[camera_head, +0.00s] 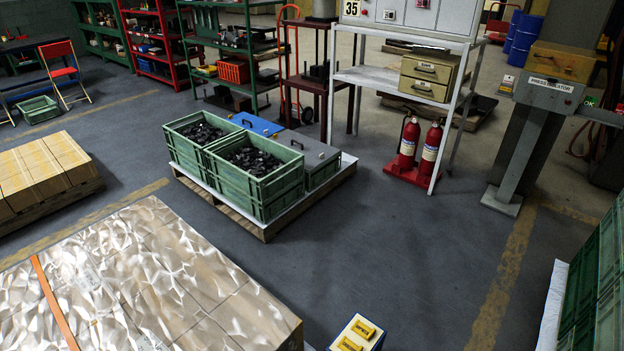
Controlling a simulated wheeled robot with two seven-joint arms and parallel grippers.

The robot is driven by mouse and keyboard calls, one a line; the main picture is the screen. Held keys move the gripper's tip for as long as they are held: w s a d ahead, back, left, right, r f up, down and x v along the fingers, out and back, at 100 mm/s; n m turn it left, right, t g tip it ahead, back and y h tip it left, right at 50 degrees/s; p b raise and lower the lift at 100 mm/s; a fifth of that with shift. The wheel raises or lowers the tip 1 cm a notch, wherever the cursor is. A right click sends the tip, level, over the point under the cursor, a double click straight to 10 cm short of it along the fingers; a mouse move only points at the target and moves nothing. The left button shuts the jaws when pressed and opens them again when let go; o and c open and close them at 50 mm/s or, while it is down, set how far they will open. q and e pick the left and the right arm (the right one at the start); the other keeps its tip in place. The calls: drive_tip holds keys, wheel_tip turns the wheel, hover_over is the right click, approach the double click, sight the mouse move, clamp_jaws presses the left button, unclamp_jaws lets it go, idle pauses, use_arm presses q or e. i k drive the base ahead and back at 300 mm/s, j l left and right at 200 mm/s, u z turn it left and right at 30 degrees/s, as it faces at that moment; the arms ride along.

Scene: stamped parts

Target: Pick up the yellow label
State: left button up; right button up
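Two small yellow pieces with dark print, which look like yellow labels, lie on a white-topped, blue-sided box or stand at the bottom edge. The upper yellow label (363,329) is seen whole. The lower yellow label (349,344) is close to the picture's edge. The white-topped stand (348,328) is cut off by the frame. Neither of my grippers shows, so nothing is seen touching the labels.
A wrapped pallet load (150,270) fills the lower left. Green crates (255,187) of dark parts stand on a pallet in the middle. Red fire extinguishers (409,140) stand by a white shelf (400,78). More green crates (590,290) are at right. Grey floor (400,240) between is clear.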

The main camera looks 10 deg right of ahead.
sight(365, 333)
drive_tip(key=z, duration=0.85)
drive_tip(key=j+u, duration=0.15)
drive_tip(key=u, duration=2)
drive_tip(key=z, duration=2.2)
